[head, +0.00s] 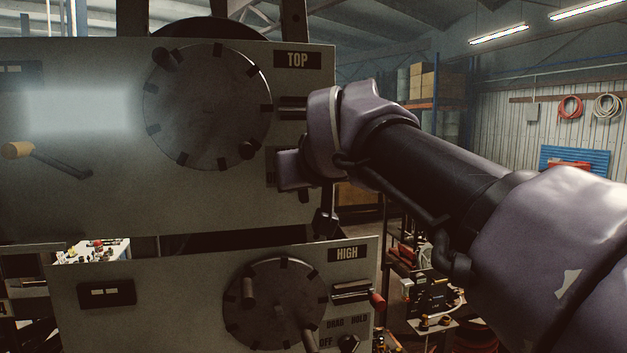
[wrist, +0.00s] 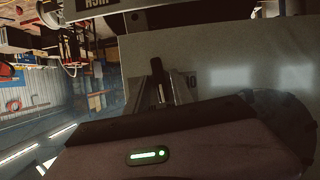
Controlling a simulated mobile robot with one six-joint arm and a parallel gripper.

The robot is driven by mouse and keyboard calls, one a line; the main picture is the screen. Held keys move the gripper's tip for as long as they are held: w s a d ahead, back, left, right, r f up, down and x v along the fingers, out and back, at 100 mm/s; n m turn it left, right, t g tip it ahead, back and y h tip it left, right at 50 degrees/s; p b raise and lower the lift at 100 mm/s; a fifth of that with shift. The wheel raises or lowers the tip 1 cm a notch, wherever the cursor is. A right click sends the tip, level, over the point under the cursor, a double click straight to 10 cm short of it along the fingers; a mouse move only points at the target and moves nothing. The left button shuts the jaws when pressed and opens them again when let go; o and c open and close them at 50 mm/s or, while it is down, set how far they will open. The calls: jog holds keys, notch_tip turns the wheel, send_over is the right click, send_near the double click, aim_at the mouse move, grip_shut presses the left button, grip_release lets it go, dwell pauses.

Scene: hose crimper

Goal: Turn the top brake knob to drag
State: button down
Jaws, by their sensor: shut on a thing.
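The top panel (head: 105,190) carries the TOP label (head: 297,60) and a large round dark dial (head: 208,105). My gripper (head: 293,170) is at the panel's lower right edge, below that label. In the head view it hides the brake knob and most of the lettering there. In the wrist view my gripper (wrist: 163,88) is shut on a small dark knob (wrist: 157,70), which shows between the fingers against the panel face. A fragment of lettering shows beside the fingers. I cannot tell which setting the knob points to.
Below is the HIGH panel (head: 130,325) with its own dial (head: 275,305), a red-tipped lever (head: 377,301) and a dark knob (head: 348,343) by DRAG, HOLD and OFF. Shelving (head: 437,105) stands behind, at the right.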

jog(key=shift+a+f+n+t+h+b, duration=0.1)
jog(key=shift+n+t+h+b, duration=0.1)
jog(key=shift+n+h+b, duration=0.4)
jog(key=shift+a+f+n+t+h+b, duration=0.1)
jog(key=shift+n+t+h, duration=0.15)
jog(key=shift+n, duration=0.65)
jog(key=c, duration=1.4)
grip_release()
jog(key=shift+c, duration=0.2)
jog(key=shift+w, duration=0.2)
jog(key=shift+s+r, duration=0.1)
jog(key=shift+s, duration=0.05)
